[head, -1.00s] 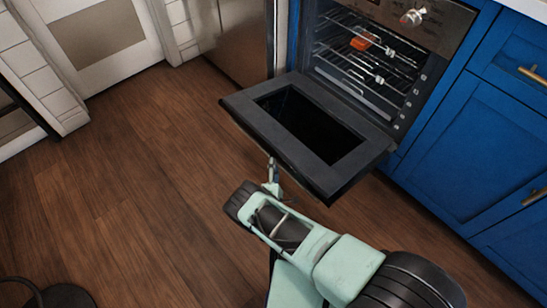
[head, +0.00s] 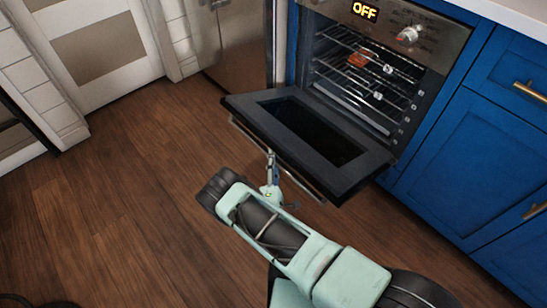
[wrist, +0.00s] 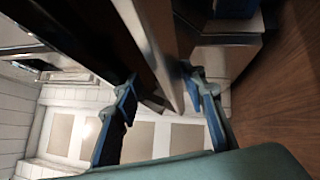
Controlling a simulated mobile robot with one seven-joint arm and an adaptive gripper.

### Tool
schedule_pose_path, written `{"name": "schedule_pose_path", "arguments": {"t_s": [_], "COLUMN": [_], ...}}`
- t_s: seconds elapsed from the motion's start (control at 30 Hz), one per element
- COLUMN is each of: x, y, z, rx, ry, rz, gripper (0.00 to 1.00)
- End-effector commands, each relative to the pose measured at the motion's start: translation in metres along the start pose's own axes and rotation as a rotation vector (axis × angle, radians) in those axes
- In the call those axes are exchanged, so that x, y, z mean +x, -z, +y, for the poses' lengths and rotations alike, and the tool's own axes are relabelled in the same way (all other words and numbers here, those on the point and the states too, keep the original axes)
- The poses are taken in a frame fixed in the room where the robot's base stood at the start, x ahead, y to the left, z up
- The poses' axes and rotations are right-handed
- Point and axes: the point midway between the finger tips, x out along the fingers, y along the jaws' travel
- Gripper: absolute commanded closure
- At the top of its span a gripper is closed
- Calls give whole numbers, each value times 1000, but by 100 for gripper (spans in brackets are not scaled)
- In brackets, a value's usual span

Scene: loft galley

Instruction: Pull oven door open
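The oven (head: 440,40) stands with its dark door (head: 300,150) swung down, close to level. Its steel handle (head: 303,186) runs along the door's outer edge. My gripper (head: 270,158) is at the middle of this handle. In the wrist view, my gripper's two fingers (wrist: 160,80) stand apart. A pale bar that looks like the handle (wrist: 165,55) passes between them, close to the right finger. A gap shows on its left, so I see no firm grip. Contact is unclear.
Wire racks (head: 365,75) with a small orange item (head: 357,60) show inside the oven. Blue cabinets (head: 460,160) flank it on the right, a steel appliance (head: 235,45) on the left. The wooden floor (head: 120,190) at left is clear.

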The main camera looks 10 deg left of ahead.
Motion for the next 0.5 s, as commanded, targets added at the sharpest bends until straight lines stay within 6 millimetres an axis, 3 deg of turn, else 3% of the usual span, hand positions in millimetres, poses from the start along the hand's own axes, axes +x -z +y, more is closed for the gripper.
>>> {"name": "schedule_pose_path", "arguments": {"t_s": [0.13,0.5], "x": [2,2], "y": [0,-1], "z": [11,12], "rx": [2,2], "ry": [-6,-5], "rz": [3,3], "gripper": [65,65]}}
